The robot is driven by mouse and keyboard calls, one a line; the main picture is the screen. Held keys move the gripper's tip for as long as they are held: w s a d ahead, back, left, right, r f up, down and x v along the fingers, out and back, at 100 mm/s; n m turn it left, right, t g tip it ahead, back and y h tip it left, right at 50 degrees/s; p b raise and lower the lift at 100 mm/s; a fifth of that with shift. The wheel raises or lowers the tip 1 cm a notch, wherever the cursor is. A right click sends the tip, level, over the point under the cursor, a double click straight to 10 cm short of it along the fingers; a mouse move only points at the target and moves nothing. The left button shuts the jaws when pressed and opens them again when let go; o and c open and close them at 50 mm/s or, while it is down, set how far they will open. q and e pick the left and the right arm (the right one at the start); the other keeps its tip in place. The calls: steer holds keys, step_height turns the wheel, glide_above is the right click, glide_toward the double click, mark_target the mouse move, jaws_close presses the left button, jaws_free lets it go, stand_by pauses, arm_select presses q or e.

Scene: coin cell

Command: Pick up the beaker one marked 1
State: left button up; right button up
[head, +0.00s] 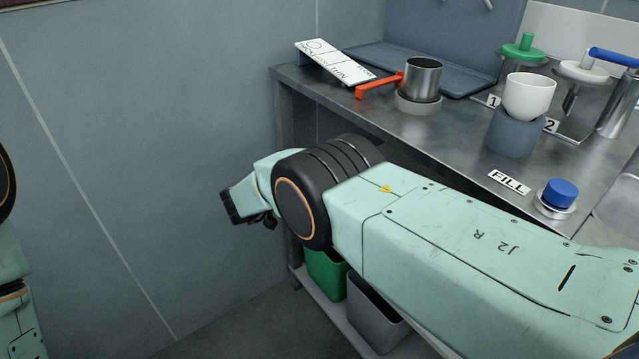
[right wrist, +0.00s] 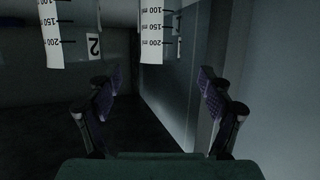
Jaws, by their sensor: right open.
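My right gripper (head: 236,202) hangs in front of the bench's left end in the head view, below the worktop. In the right wrist view its two fingers (right wrist: 158,88) are spread with nothing between them. That view shows white graduated strips (right wrist: 151,35), (right wrist: 52,40) with upside-down numbers at the top, and a "2" tag (right wrist: 93,46). The vessels behind the strips are hardly visible. I cannot tell which strip belongs to the beaker marked 1. In the head view a "1" tag (head: 493,101) stands on the bench, but no graduated beaker is clear. My left gripper is out of view.
The metal bench (head: 455,125) holds a steel pot with a red handle (head: 422,80), a white cup (head: 528,97) on a grey block (head: 514,136), a green-topped device (head: 522,50) and a blue cap (head: 561,193). Green (head: 327,272) and grey (head: 374,318) bins stand below.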

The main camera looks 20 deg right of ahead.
steer(key=b+x, duration=0.3)
steer(key=x, duration=0.3)
steer(key=shift+s+b, duration=0.1)
steer(key=shift+b, duration=0.25)
steer(key=shift+r, duration=0.15)
steer(key=shift+c, duration=0.3)
steer(key=c, duration=1.1)
steer(key=shift+c, duration=0.2)
